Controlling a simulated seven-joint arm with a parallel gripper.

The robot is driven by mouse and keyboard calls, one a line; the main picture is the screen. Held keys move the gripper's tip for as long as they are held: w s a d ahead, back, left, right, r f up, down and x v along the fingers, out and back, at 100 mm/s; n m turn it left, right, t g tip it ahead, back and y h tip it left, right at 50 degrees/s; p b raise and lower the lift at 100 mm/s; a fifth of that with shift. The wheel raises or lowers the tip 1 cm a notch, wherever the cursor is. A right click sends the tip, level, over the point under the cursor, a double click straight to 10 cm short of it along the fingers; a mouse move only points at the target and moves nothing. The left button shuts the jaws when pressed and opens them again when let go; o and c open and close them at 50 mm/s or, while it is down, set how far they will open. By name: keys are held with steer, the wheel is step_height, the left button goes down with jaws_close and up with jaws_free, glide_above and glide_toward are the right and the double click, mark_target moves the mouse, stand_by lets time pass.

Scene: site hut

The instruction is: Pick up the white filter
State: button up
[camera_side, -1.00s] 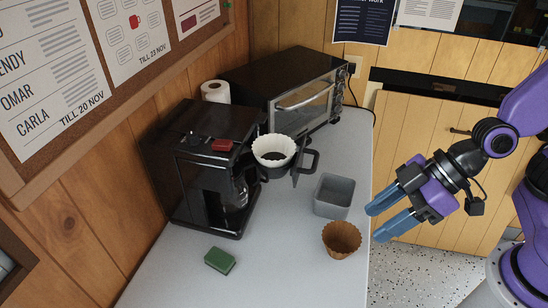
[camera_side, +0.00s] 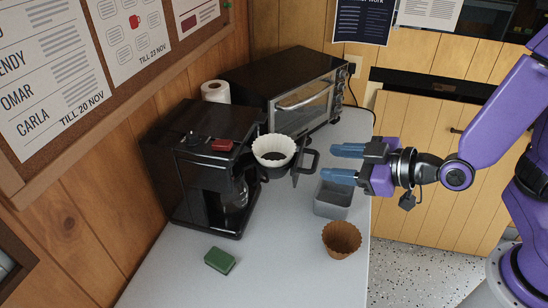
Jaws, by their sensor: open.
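The white filter (camera_side: 273,148) is a fluted paper cup with dark contents at its bottom. It sits in the black filter basket (camera_side: 276,174), which is swung out from the front of the black coffee machine (camera_side: 196,168). The basket's handle (camera_side: 306,160) points right. My gripper (camera_side: 333,164) is to the right of the filter and the basket handle, above the grey bin. Its two blue fingers point left and are apart, with nothing between them.
A grey square bin (camera_side: 331,209) and a brown filter (camera_side: 341,238) stand near the counter's right edge. A green sponge (camera_side: 220,260) lies at the front. A toaster oven (camera_side: 302,93) and a paper roll (camera_side: 215,91) stand behind. The counter (camera_side: 270,270) is clear in front.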

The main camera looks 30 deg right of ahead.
mark_target(277, 168)
steer(key=shift+x, duration=7.6)
jaws_close()
